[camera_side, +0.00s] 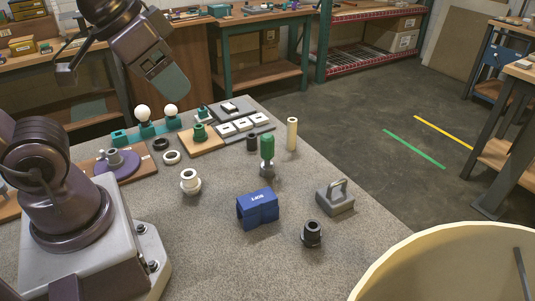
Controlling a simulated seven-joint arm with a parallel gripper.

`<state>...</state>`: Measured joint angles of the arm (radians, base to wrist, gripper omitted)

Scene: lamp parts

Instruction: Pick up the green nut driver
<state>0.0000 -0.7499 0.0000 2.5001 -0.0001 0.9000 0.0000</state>
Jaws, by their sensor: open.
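The green nut driver (267,146) stands upright near the middle of the grey speckled table, handle up. Its lower end meets a small grey metal piece (267,171); I cannot tell whether this is a holder or part of the tool. My gripper (120,79) is at the upper left, well above the table and to the left of the driver. Its dark fingers are spread apart, one with a teal-grey tip, and nothing shows between them. Its top is cut off by the frame edge.
A blue block (258,209), a grey handled weight (335,198) and a black fitting (312,233) lie in front of the driver. A cream cylinder (292,134) and a short black cylinder (252,142) flank it closely. A white fitting (190,181) stands left.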

